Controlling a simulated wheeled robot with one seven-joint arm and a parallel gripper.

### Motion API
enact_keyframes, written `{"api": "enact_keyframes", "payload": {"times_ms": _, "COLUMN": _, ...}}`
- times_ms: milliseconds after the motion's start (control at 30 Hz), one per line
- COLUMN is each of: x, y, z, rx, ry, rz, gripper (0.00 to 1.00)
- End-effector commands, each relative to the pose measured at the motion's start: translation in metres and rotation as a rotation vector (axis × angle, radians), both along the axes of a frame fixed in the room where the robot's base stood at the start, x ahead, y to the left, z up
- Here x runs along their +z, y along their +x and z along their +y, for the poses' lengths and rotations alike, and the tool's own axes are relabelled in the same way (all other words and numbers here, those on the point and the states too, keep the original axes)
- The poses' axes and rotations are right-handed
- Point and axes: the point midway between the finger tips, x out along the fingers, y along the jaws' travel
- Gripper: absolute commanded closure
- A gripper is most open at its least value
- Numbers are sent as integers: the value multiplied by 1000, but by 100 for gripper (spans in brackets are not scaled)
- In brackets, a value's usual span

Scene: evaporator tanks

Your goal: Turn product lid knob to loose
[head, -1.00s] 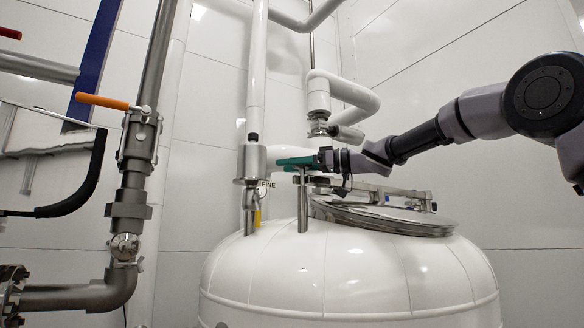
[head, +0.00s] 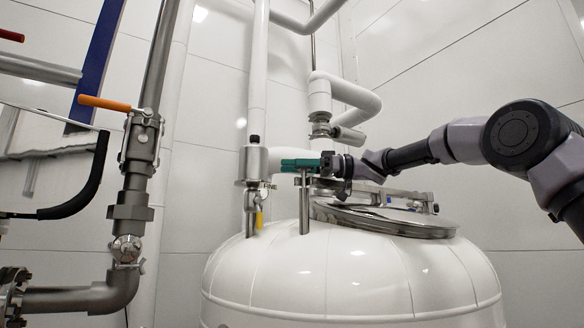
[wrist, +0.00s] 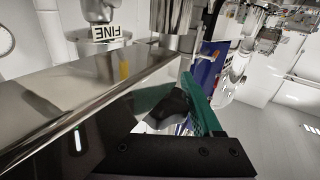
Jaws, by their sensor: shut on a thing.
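The product lid (head: 385,218) is a round shiny metal cover on top of the white tank (head: 350,275). A metal bar (head: 405,193) runs across above it. My gripper (head: 290,164), with green fingers, is at the left end of this bar, beside a thin metal post. In the wrist view a dark lobed knob (wrist: 168,107) sits beside a green finger (wrist: 203,108), at a shiny metal plate's edge. My gripper is shut on this knob. The other finger and part of the knob are hidden. The knob is not distinct in the head view.
A vertical pipe with a metal fitting (head: 253,165) stands just left of my gripper. A bent white pipe (head: 350,95) hangs above and behind. A metal pipe with an orange-handled valve (head: 103,103) stands at left. The space right of the tank is clear.

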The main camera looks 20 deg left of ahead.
Motion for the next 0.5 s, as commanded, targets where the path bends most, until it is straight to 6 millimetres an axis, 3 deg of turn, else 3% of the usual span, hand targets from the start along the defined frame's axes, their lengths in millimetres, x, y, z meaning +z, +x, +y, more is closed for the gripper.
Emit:
{"api": "enact_keyframes", "payload": {"times_ms": 100, "x": 1, "y": 0, "z": 0, "rx": -2, "ry": 2, "rz": 2, "gripper": 88}}
{"api": "enact_keyframes", "payload": {"times_ms": 133, "x": 1, "y": 0, "z": 0, "rx": -2, "ry": 2, "rz": 2, "gripper": 25}}
{"api": "enact_keyframes", "payload": {"times_ms": 200, "x": 1, "y": 0, "z": 0, "rx": -2, "ry": 2, "rz": 1, "gripper": 4}}
{"api": "enact_keyframes", "payload": {"times_ms": 500, "x": 1, "y": 0, "z": 0, "rx": -1, "ry": 1, "rz": 0, "gripper": 4}}
